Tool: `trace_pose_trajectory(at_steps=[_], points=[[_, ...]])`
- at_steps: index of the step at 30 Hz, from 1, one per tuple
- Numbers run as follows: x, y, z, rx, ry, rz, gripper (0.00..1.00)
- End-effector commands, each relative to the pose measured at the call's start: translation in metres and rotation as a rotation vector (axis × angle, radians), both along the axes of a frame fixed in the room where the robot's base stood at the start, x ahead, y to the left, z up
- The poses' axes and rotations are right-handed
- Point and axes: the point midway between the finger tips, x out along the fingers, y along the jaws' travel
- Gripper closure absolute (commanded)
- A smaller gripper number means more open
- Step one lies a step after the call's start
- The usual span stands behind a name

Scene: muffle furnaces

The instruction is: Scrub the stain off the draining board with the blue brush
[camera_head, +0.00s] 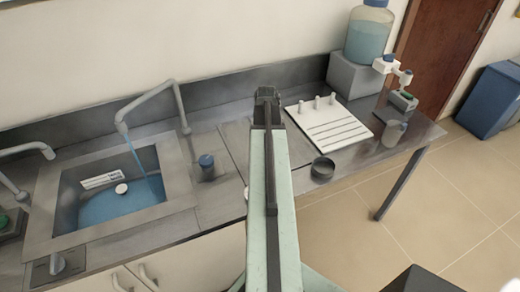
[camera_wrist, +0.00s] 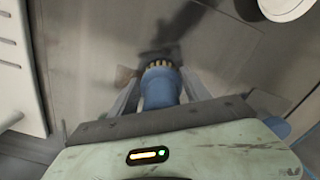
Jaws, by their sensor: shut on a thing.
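The blue brush (camera_wrist: 160,88) is held between the fingers of my gripper (camera_wrist: 158,76), its pale yellowish bristles pointing away from the wrist. The steel draining board (camera_wrist: 85,40) lies beyond the bristles. A dark patch (camera_wrist: 172,22) shows on it; I cannot tell stain from shadow there. Contact between bristles and board is unclear. In the head view, my gripper (camera_head: 266,94) is at the back of the counter, right of the sink, and my arm hides the brush and part of the steel surface (camera_head: 237,143).
The sink (camera_head: 110,205) with running water is at left. A blue-topped container (camera_head: 207,163) stands left of my arm. A white slotted rack with pegs (camera_head: 318,136) and a dark round dish (camera_head: 322,168) are to its right. A large bottle (camera_head: 369,32) stands farther back.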

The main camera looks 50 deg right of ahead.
Motion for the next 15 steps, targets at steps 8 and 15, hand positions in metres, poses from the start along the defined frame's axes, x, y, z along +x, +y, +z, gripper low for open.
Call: trace_pose_trajectory(at_steps=[8, 15], points=[[-0.004, -0.006, 0.0, 0.0, 0.0, -0.002, 0.82], [-0.016, -0.027, -0.003, 0.0, 0.001, -0.003, 0.82]])
